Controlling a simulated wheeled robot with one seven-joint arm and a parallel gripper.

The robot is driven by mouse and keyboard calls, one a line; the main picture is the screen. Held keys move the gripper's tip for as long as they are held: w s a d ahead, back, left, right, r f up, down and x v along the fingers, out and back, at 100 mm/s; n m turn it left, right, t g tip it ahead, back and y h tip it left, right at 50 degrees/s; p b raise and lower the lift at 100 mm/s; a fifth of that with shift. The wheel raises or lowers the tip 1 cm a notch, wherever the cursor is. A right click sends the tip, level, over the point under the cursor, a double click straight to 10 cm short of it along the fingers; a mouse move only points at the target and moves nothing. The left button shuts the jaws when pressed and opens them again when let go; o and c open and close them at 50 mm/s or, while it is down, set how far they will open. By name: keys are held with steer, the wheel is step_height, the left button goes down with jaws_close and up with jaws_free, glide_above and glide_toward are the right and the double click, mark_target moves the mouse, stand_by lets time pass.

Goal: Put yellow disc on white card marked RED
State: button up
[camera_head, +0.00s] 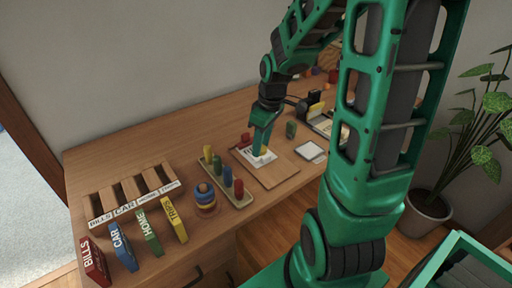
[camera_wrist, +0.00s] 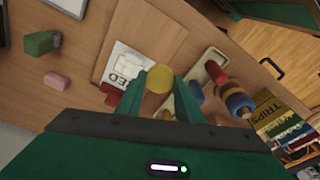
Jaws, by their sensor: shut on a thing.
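My gripper (camera_head: 262,153) points down over the wooden board, with its fingertips at the white card in the head view. In the wrist view its two green fingers (camera_wrist: 160,92) are shut on the yellow disc (camera_wrist: 159,79). Only a bit of the yellow disc (camera_head: 262,158) shows below the fingers in the head view. The white card marked RED (camera_wrist: 122,62) lies flat on the board, partly hidden by the left finger. The card (camera_head: 244,154) also shows beside my fingers in the head view. I cannot tell whether the disc touches the card.
The wooden board (camera_head: 278,178) lies on the desk. A peg rack (camera_head: 237,198) with coloured pegs and a ring stack (camera_head: 205,203) stand to its left. Further left are a labelled sorter (camera_head: 112,216) and several label blocks. A green block (camera_head: 291,129) and a white square (camera_head: 310,151) lie right.

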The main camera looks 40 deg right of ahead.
steer(key=w+d+f, duration=0.1)
steer(key=w, duration=0.1)
steer(key=w+d+f, duration=0.3)
steer(key=w+f, duration=0.1)
steer(key=w, duration=0.1)
steer(key=shift+d, duration=0.4)
steer(key=shift+f, duration=2.1)
steer(key=o, duration=1)
steer(key=shift+f, duration=0.1)
step_height(320, 180, up, 11)
steer(key=s, duration=0.1)
steer(key=s+a+r+m, duration=0.1)
steer(key=s+r+m, duration=0.1)
steer(key=s, duration=0.7)
steer(key=s+a+r+m+g, duration=0.1)
steer(key=s+r+m, duration=0.1)
steer(key=s+m, duration=0.3)
steer(key=s+a+r+m, duration=0.1)
steer(key=s+m, duration=0.3)
steer(key=s, duration=0.9)
steer(key=shift+s+r, duration=0.15)
steer(key=shift+r, duration=0.55)
steer(key=shift+g, duration=0.3)
